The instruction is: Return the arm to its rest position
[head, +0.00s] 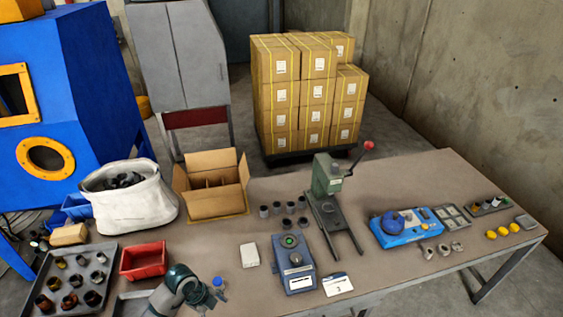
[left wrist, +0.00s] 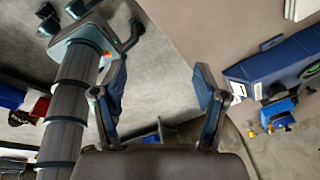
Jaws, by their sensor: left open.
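In the head view a grey and teal part of my arm (head: 180,288) shows at the bottom edge, in front of the table (head: 400,195). In the left wrist view my left gripper (left wrist: 160,92) has its two fingers spread wide apart. Nothing is between them; grey floor shows in the gap. The blue-grey box device with a green button (head: 293,265) lies right of the arm on the table and also shows at the right of the left wrist view (left wrist: 275,72). My right gripper cannot be made out.
A red bin (head: 144,260), a grey tray (head: 43,292) of dark cups and a white sack (head: 135,212) stand on the left. An open carton (head: 212,205), a green press (head: 326,177) and a blue tester (head: 408,227) stand farther along. A white block (head: 250,251) lies near the arm.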

